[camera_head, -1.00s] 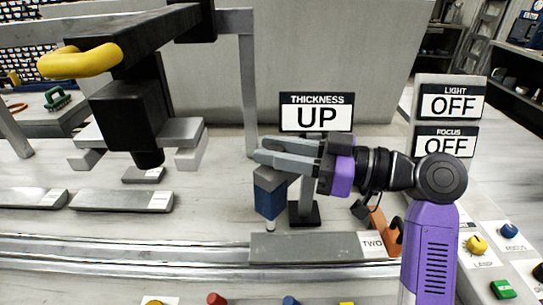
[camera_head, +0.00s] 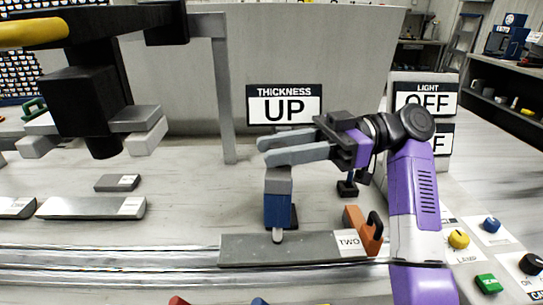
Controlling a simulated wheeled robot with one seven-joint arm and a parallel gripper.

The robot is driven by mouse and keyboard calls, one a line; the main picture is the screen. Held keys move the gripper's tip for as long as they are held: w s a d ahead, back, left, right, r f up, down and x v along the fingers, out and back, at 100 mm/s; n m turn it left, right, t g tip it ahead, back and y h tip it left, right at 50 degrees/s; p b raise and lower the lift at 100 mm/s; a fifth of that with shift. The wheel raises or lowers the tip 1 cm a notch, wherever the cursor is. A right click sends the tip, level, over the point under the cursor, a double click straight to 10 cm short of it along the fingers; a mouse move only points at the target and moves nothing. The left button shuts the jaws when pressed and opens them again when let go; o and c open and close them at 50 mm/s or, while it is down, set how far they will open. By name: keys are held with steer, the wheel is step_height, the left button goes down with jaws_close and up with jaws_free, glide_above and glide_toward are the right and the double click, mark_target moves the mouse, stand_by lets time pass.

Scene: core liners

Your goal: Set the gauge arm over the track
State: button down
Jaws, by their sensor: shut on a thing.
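The gauge arm (camera_head: 278,180) is a grey bar with a blue block (camera_head: 277,209) hanging from it and a pale probe tip (camera_head: 278,236) below. My gripper (camera_head: 268,150) is at the top of the gauge arm, shut on it, with its fingers pointing left; they partly hide the contact. The blue block hangs in front of the gauge's post, which it mostly hides. The probe tip shows at the back edge of a grey slab (camera_head: 290,250) tagged TWO, on the metal track (camera_head: 120,262). I cannot tell whether the tip touches it. The thickness sign (camera_head: 284,106) reads UP.
An orange block with a black handle (camera_head: 364,230) is at the slab's right end. A black camera head (camera_head: 88,110) hangs at left above grey slabs (camera_head: 90,207). The light sign (camera_head: 426,100) reads OFF. Coloured knobs (camera_head: 458,239) are at front right.

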steer(key=shift+d+n+g+h+b, duration=0.55)
steer(key=shift+d+n+g, duration=0.3)
steer(key=shift+g, duration=0.35)
steer(key=shift+d, duration=0.15)
steer(key=c, duration=1.4)
jaws_free()
steer(key=shift+d, duration=0.1)
steer(key=b+v, duration=0.1)
steer(key=v, duration=0.6)
steer(key=shift+d, duration=0.3)
steer(key=shift+w+f, duration=0.1)
